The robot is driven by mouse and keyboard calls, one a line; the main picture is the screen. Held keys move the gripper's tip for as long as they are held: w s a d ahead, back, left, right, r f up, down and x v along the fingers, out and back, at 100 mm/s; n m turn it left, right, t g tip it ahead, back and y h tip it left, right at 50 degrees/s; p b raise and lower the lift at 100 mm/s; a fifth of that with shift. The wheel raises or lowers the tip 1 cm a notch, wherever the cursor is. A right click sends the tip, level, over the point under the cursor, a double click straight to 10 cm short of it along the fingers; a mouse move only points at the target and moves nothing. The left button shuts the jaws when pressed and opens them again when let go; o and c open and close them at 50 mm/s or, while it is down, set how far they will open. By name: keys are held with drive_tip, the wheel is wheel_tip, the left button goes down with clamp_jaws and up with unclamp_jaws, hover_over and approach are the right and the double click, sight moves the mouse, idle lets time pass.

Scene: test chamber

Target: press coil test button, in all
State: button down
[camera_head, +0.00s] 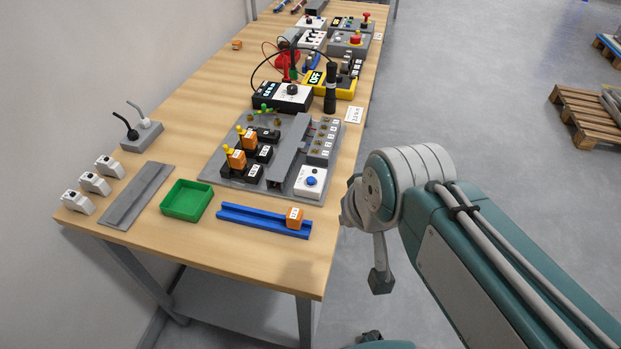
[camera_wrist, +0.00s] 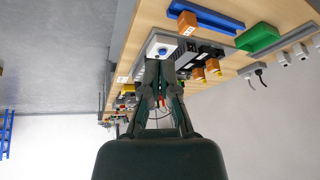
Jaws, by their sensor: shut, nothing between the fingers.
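A white box (camera_head: 309,183) with a round blue button (camera_head: 311,181) on top sits at the near right corner of the grey panel (camera_head: 222,171). In the wrist view the same white box (camera_wrist: 167,47) and blue button (camera_wrist: 163,52) show just beyond my fingertips. My gripper (camera_wrist: 160,65) is shut and empty, pointing toward the box; the fingertips overlap its lower edge in the picture. I cannot tell a contact. In the head view my gripper is mostly hidden behind my wrist, to the right of the table edge.
The panel also carries orange blocks (camera_head: 236,158) on black sockets and a grey duct (camera_head: 287,160). A blue rail (camera_head: 262,221) with an orange block and a green tray (camera_head: 186,201) lie in front. A black upright cylinder (camera_head: 330,88) stands behind.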

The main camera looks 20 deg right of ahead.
drive_tip(key=w+a+m+y, duration=0.2)
drive_tip(key=w+m+y, duration=0.1)
drive_tip(key=w+m, duration=0.65)
drive_tip(key=m+t+y, duration=0.1)
drive_tip(key=m+y, duration=0.2)
drive_tip(key=m, duration=0.6)
hover_over(313, 180)
wheel_tip(313, 180, down, 3)
drive_tip(key=shift+w+f+n, duration=0.1)
drive_tip(key=shift+w+n, duration=0.05)
drive_tip(key=shift+n, duration=0.1)
drive_tip(key=shift+f, duration=4.45)
drive_tip(key=shift+f, duration=0.3)
drive_tip(key=shift+f, duration=0.55)
drive_tip(key=shift+r, duration=1)
